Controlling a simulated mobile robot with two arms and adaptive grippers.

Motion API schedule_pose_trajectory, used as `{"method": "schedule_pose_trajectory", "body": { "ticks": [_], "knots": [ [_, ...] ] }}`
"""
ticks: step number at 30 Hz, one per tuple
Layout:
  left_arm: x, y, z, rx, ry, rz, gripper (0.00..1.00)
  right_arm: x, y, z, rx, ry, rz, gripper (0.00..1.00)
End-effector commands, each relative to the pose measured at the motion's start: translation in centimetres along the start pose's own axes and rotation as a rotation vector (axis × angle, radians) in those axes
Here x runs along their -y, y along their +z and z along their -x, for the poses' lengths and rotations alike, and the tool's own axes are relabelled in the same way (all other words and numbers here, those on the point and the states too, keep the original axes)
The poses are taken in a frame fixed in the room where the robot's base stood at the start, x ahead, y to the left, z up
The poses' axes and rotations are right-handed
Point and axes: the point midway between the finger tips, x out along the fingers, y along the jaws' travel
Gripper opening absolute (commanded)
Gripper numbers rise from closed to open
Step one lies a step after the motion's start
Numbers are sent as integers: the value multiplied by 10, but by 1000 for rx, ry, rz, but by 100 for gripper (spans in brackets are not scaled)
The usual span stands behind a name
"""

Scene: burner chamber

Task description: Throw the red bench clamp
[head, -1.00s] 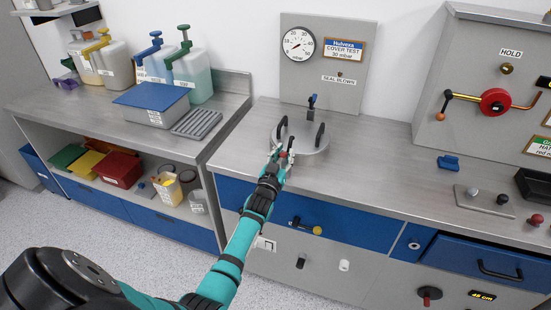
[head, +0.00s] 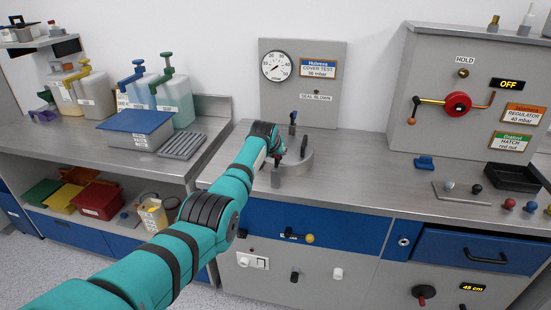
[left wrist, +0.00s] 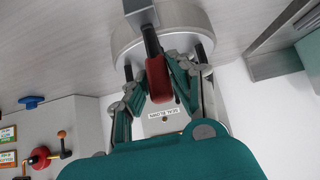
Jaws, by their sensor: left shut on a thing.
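The red bench clamp (left wrist: 158,80) shows in the left wrist view as a red grip on a dark metal lever, beside a round metal cover (left wrist: 120,40). My left gripper (left wrist: 157,85) is shut on the red grip, one finger on each side. In the head view the left gripper (head: 277,157) is at the cover (head: 296,175) on the bench and hides most of the clamp. Black upright handles (head: 304,147) stand on the cover. My right gripper is in neither view.
A gauge panel (head: 338,85) stands behind the cover. A control box with a red wheel (head: 457,104) is at right. A blue-lidded box (head: 137,122) and pump bottles (head: 175,95) stand on the left bench. Bare bench (head: 365,165) lies right of the cover.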

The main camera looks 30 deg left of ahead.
Motion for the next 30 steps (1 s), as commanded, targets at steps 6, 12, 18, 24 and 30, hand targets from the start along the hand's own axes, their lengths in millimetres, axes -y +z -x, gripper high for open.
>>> {"method": "schedule_pose_trajectory", "body": {
  "ticks": [6, 12, 18, 24, 30],
  "knots": [
    [1, 2, -1, 63, -1, 1, 0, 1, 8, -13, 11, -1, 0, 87],
    [1, 2, 0, 92, -1, 1, 0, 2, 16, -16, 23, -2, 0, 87],
    [1, 3, 0, 101, -1, 1, 0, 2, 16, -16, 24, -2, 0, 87],
    [1, 3, 0, 101, -1, 1, 0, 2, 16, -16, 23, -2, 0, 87],
    [1, 3, 0, 100, -1, 1, 37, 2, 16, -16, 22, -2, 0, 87]
  ]
}}
